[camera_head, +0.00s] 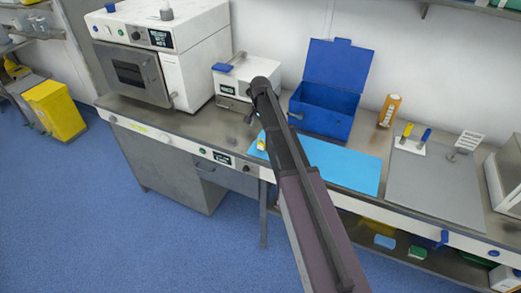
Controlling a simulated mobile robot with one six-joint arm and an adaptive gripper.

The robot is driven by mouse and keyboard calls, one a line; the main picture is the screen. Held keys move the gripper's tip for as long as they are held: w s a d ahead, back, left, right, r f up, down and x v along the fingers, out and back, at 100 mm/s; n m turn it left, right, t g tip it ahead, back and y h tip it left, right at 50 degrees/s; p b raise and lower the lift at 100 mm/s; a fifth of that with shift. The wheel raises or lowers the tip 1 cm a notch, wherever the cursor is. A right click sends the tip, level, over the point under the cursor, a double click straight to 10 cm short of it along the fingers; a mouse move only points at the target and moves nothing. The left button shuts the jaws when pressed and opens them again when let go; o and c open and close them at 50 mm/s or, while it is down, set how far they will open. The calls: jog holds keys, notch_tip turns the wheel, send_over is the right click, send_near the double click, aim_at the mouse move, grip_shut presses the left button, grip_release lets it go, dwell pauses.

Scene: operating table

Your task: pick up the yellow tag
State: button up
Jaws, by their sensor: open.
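A small yellow and white item (262,142), which looks like the yellow tag, is at the left end of the light blue mat (345,168) on the steel bench. It is too small to make out its details. My arm reaches up from the bottom of the view and partly covers the mat. My gripper (249,116) is at the far end of the arm, above the bench and in front of the small white device. It is open, looks empty and is apart from the tag, up and to the left of it.
An open blue box (322,112) stands behind the mat. A small white device (240,80) and a large white oven-like machine (135,68) stand to the left. An orange bottle (389,110), a stand with yellow and blue handled tools (410,145) and a grey mat (435,190) are to the right.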

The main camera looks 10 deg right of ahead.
aim_at(261, 143)
jog(key=shift+f+b, duration=2.4)
jog(key=shift+f, duration=0.3)
jog(key=shift+f, duration=0.1)
jog(key=shift+d+f+b, duration=0.2)
jog(key=shift+f+b, duration=2.3)
jog(key=shift+b, duration=0.1)
jog(key=c, duration=1)
